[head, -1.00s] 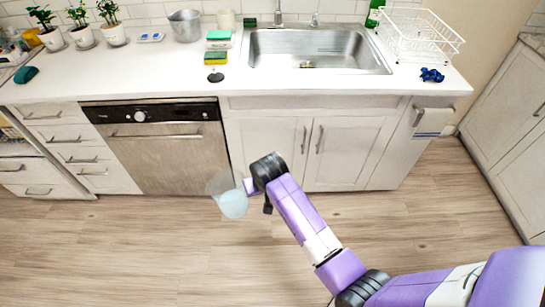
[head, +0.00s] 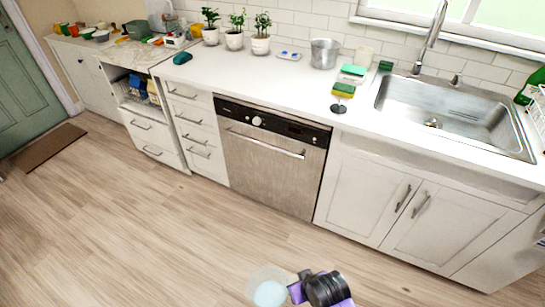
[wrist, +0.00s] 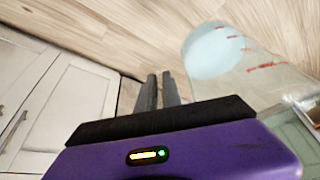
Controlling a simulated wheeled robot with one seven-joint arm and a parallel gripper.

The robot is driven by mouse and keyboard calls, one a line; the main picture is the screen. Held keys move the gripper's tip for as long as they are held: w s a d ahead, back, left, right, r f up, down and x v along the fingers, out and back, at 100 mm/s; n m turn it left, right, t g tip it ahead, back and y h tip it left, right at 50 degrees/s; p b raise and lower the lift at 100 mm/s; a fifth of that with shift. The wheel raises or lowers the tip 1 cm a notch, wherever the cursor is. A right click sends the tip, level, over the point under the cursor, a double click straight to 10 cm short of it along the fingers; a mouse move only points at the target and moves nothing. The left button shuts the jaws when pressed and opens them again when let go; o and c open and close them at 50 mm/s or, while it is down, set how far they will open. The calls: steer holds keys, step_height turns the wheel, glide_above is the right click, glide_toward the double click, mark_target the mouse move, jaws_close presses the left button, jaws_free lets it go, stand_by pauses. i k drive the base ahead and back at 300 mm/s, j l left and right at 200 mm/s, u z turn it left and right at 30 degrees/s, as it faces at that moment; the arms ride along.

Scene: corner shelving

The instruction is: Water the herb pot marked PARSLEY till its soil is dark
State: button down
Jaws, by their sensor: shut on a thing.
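Three white pots with green herbs, a left pot (head: 210,35), a middle pot (head: 234,40) and a right pot (head: 261,45), stand in a row at the back of the counter. Their markings are too small to read, so I cannot tell which is PARSLEY, and the soil colour is unclear. My gripper (head: 291,291) is low over the floor at the bottom of the head view, shut on a clear jug (head: 267,290) with pale blue water. In the wrist view, the fingers (wrist: 158,92) are close together beside the jug (wrist: 258,70), which has red marks. The exact grip point is unclear.
The white counter (head: 290,82) runs along the wall, with a metal bucket (head: 324,54), sponges (head: 343,89) and a sink (head: 450,100) to the right of the pots. A teal object (head: 182,58) lies left of them. The floor before the dishwasher (head: 265,150) is clear.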

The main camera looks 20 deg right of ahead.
mark_target(260, 42)
steer(key=i+j+z, duration=0.1)
steer(key=i+j, duration=0.15)
steer(key=i+j+z, duration=0.1)
steer(key=i+j, duration=0.15)
steer(key=j, duration=0.2)
steer(key=i+j+z, duration=0.1)
steer(key=j, duration=0.25)
steer(key=i+j+z, duration=0.1)
steer(key=i+j, duration=0.2)
steer(key=i+j+z, duration=0.1)
steer(key=j, duration=0.4)
steer(key=i, duration=0.1)
